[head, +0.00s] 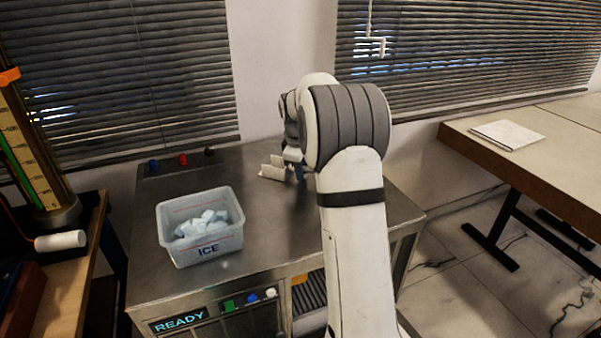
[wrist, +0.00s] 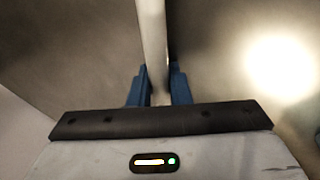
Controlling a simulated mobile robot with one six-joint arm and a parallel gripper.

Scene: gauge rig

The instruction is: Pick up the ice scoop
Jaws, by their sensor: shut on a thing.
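My gripper (wrist: 158,85) is shut on a pale bar in the wrist view, the ice scoop's handle (wrist: 152,35), which runs up between the two blue fingers. In the head view the ice scoop (head: 273,170) is a small whitish shape at the end of my arm, over the back part of the metal counter. My gripper (head: 299,172) is mostly hidden there behind my own arm. I cannot tell whether the scoop touches the counter.
A clear bin of ice (head: 200,257) marked ICE stands on the left of the metal counter (head: 285,225). Small coloured knobs (head: 183,160) sit at the counter's back left. A wooden table (head: 560,130) with a paper pad (head: 507,134) is at right. A tall gauge (head: 30,150) stands at left.

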